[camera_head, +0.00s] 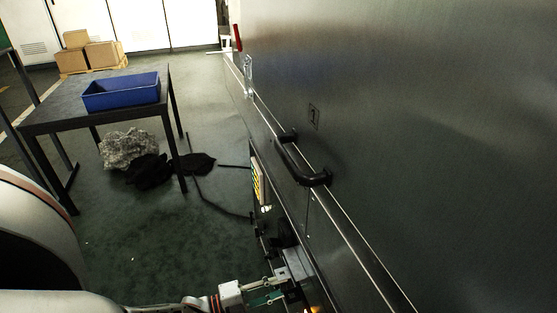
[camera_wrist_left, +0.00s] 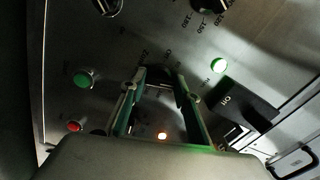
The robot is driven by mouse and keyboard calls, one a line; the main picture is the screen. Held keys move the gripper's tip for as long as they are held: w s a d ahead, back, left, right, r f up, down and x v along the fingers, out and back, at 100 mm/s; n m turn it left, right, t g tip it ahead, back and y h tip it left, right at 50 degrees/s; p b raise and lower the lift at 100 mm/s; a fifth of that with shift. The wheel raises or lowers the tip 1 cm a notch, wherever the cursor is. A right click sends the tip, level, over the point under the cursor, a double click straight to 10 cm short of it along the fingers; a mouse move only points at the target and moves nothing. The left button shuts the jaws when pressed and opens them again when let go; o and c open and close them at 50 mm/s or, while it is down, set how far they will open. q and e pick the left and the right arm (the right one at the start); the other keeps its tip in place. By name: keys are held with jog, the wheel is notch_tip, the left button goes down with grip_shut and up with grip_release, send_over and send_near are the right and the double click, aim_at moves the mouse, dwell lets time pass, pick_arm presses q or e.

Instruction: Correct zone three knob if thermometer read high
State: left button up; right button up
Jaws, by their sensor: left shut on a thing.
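My left gripper (camera_head: 272,291) is low in the head view, against the side of the steel dryer (camera_head: 420,120). In the left wrist view its two green-edged fingers (camera_wrist_left: 160,88) are shut on a dark knob (camera_wrist_left: 158,73) on the control panel (camera_wrist_left: 60,45). Two more dark knobs show at the top edge, one left (camera_wrist_left: 108,6) and one right (camera_wrist_left: 207,5). I cannot make out a thermometer reading. My right gripper is not in view.
A black handle (camera_head: 305,172) juts from the dryer. A blue bin (camera_head: 120,95) stands on a table (camera_head: 55,115).

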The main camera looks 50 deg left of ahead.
pick_arm(q)
jog(key=shift+n, duration=0.4)
jog(key=o, duration=1.1)
jog(key=v, duration=1.2)
jog(key=shift+s+a, duration=0.1)
jog(key=shift+a, duration=0.05)
